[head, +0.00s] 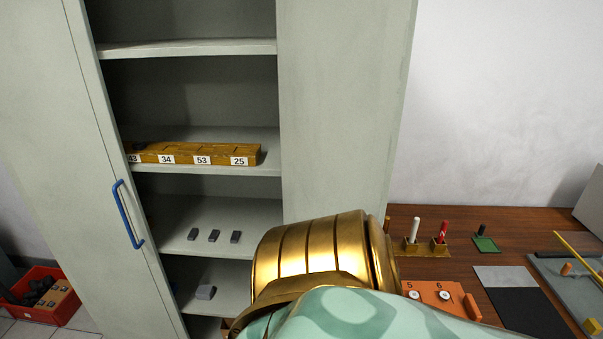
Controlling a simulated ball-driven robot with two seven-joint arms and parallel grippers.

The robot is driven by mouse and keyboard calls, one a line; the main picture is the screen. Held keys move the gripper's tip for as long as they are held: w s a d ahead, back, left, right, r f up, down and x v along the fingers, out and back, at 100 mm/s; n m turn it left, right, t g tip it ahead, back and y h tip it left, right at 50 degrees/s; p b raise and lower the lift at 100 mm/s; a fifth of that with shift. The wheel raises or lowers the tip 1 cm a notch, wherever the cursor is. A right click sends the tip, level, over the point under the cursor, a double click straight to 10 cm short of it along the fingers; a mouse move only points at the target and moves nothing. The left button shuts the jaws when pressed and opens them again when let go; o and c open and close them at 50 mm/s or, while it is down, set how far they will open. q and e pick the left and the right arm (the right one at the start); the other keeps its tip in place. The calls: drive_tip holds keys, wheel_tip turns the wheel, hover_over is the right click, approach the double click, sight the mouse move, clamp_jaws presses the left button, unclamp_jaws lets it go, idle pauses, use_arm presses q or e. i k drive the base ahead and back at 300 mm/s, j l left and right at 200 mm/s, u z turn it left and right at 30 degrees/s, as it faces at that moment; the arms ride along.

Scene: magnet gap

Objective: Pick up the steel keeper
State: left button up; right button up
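I cannot tell for sure which thing is the steel keeper. Small dark grey blocks stand in a row on a cabinet shelf: a left one (193,234), a middle one (214,236) and a right one (236,237). A lighter grey block (205,292) lies alone on the shelf below. A gold joint and a pale green link of my arm fill the lower middle of the head view and hide part of the lower shelves. Neither of my grippers shows.
The cabinet is open, its door with a blue handle (127,215) at left. A yellow numbered rack (190,154) sits on a higher shelf. A red crate (38,297) stands on the floor at left. A cluttered wooden bench (500,250) is at right.

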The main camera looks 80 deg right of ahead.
sight(236, 234)
drive_tip(key=z, duration=2.2)
drive_tip(key=i+j+z, duration=0.1)
drive_tip(key=i+j, duration=0.2)
